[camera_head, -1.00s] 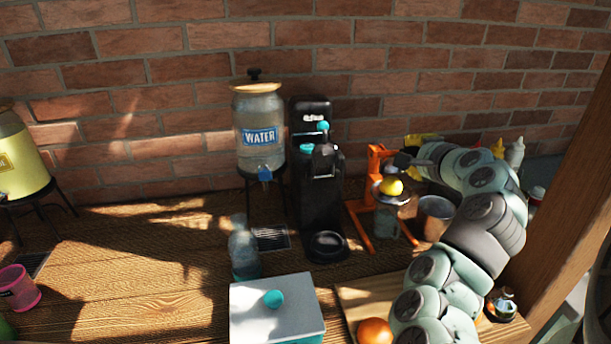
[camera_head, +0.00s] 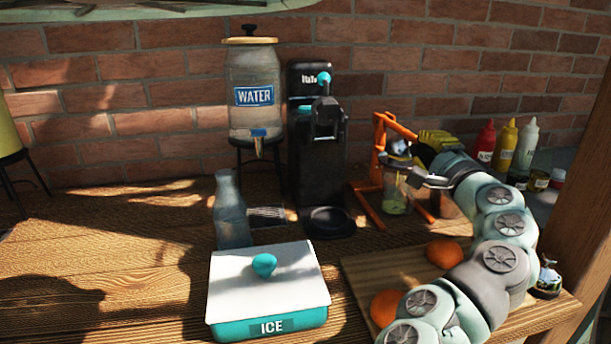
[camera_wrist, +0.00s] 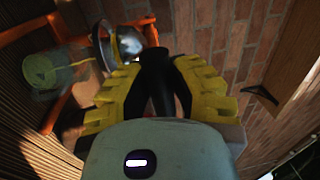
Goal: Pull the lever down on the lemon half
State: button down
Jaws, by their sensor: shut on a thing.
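The orange press (camera_head: 379,150) stands behind the cutting board, its orange lever (camera_head: 398,126) slanting down to the right. My gripper (camera_head: 436,145), with yellow fingers, is at the lever's outer end. In the wrist view its fingers (camera_wrist: 162,88) are shut around the lever's black handle (camera_wrist: 155,68). A silver press cup (camera_wrist: 125,42) is beside the handle there. The lemon half is not clearly visible; the press head and my arm cover that spot. A glass jar (camera_head: 396,196) with yellow-green contents is under the press; it also shows in the wrist view (camera_wrist: 55,70).
A black machine (camera_head: 316,150) and a water dispenser (camera_head: 254,85) stand left of the press. A white-lidded ice box (camera_head: 267,285), a bottle (camera_head: 231,212) and oranges (camera_head: 443,253) on a cutting board (camera_head: 375,265) are in front. Sauce bottles (camera_head: 507,143) are behind my arm.

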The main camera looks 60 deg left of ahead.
jog(key=shift+w+a+f, duration=0.1)
jog(key=shift+f, duration=0.65)
jog(key=c, duration=0.8)
grip_release()
jog(key=shift+r, duration=0.15)
jog(key=shift+v, duration=3.85)
jog(key=shift+r, duration=0.15)
